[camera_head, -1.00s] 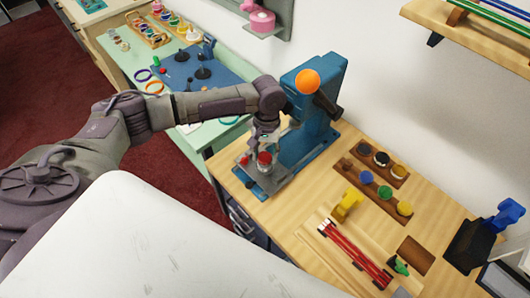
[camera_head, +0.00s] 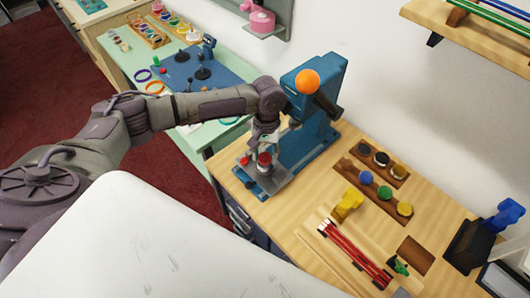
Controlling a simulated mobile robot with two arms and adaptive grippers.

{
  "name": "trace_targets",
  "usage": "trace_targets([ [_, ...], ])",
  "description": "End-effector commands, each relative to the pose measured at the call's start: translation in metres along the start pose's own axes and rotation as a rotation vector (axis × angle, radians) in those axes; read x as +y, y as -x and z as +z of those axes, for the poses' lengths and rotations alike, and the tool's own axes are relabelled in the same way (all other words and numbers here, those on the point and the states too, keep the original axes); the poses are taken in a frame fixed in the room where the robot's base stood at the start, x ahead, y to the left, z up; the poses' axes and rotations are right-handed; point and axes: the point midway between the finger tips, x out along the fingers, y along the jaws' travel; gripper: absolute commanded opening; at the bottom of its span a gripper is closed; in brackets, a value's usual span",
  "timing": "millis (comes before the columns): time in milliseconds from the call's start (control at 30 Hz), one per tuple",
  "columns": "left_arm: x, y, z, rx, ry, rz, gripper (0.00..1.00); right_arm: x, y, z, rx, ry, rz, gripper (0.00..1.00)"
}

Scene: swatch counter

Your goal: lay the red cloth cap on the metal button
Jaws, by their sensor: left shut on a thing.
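My left gripper (camera_head: 265,148) points down over the front of the blue press and is shut on a small red thing, which looks like the red cloth cap (camera_head: 264,158). The cap sits directly below the fingers, above a pale metallic piece on the grey plate (camera_head: 276,179) of the press. That piece may be the metal button, but it is too small and too covered to be sure, and I cannot tell whether the cap touches it. A second small red piece (camera_head: 245,161) shows just left of the cap. My right gripper is not in view.
The blue press (camera_head: 316,110) with an orange ball (camera_head: 307,82) stands close behind my gripper. To its right are wooden holders with coloured round pieces (camera_head: 385,193), a yellow clip-like object (camera_head: 348,205) and red rods (camera_head: 355,252). Bare wood lies between them.

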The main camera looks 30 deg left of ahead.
Motion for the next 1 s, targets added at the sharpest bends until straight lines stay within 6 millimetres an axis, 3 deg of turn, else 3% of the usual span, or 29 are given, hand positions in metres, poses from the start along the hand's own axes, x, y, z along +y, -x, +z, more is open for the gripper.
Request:
trace_targets([
  [900, 0.0, -0.011, -0.001, 0.0, 0.0, 0.001, 0.36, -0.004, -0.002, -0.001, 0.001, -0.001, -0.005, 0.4],
  [933, 0.0, -0.011, -0.002, 0.0, 0.0, 0.001, 0.49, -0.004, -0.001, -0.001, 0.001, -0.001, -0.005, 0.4],
  [1000, 0.0, -0.011, -0.001, 0.0, 0.0, 0.001, 0.6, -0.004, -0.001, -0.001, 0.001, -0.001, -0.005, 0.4],
])
